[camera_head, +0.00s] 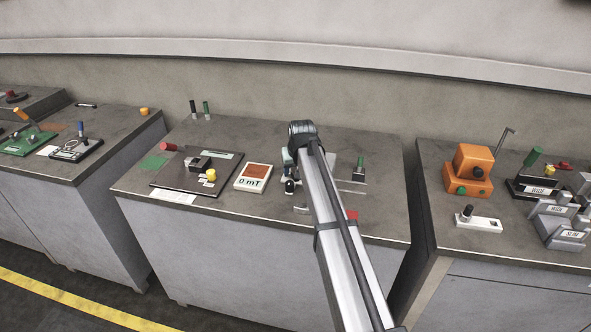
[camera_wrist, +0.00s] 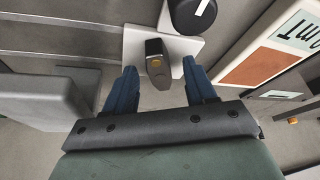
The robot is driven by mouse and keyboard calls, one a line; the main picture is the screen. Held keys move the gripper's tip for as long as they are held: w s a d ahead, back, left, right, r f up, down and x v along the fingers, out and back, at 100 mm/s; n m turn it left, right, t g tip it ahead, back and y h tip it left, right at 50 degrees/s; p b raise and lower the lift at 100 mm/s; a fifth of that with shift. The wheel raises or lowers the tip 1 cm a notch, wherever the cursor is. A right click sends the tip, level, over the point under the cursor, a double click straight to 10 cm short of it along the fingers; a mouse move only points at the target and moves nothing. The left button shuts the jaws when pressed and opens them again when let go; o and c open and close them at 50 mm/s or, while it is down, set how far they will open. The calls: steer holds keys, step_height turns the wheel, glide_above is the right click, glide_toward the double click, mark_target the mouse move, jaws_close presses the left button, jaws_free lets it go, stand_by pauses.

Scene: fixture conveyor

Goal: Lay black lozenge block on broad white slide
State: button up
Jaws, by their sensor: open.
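In the wrist view, a dark block (camera_wrist: 155,48) with a small orange spot on its near face stands on a white plate (camera_wrist: 187,46). It may be the black lozenge block, but its full outline is not clear from this angle. The white plate may be the broad white slide; a round black knob (camera_wrist: 183,16) with a white mark sits at its far end. My gripper (camera_wrist: 160,67) is open, its blue fingers apart on either side of the dark block. In the head view my arm hides most of this spot, and a black knob (camera_head: 290,187) shows just left of it.
A white box with a brown panel (camera_head: 253,177) stands left of my arm. A green-topped post (camera_head: 360,164) stands to the right.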

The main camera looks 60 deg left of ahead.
steer(key=v, duration=1.3)
steer(key=s+d+f+n+g+h, duration=0.1)
steer(key=s+d+f+n+g, duration=0.4)
steer(key=s+d+f, duration=1.05)
steer(key=w+d+f+m+h, duration=0.1)
steer(key=w+d+f+m, duration=0.2)
steer(key=w+d+f, duration=0.6)
steer(key=w+d+f+m+h, duration=0.1)
steer(key=w+d+f+m, duration=0.1)
steer(key=w+d+f, duration=0.8)
steer(key=d+f+m+h, duration=0.1)
steer(key=d+f+m, duration=0.2)
steer(key=d+f, duration=0.55)
steer(key=d+f+m, duration=0.3)
steer(key=d, duration=1.1)
steer(key=s+d+f+m+g, duration=0.15)
steer(key=d+f, duration=0.25)
steer(key=d, duration=0.4)
steer(key=s+d+f+m, duration=0.2)
steer(key=s+d+f, duration=0.15)
steer(key=d, duration=0.45)
steer(key=s+d+f+m+g, duration=0.1)
steer(key=s+d+f+m, duration=0.1)
steer(key=s+d, duration=0.4)
steer(key=s+d+f+m, duration=0.2)
steer(key=s+d+f, duration=0.1)
steer(key=s+d, duration=0.3)
steer(key=shift+s+d+g, duration=0.15)
steer(key=shift+s+g, duration=0.2)
steer(key=shift+s, duration=0.2)
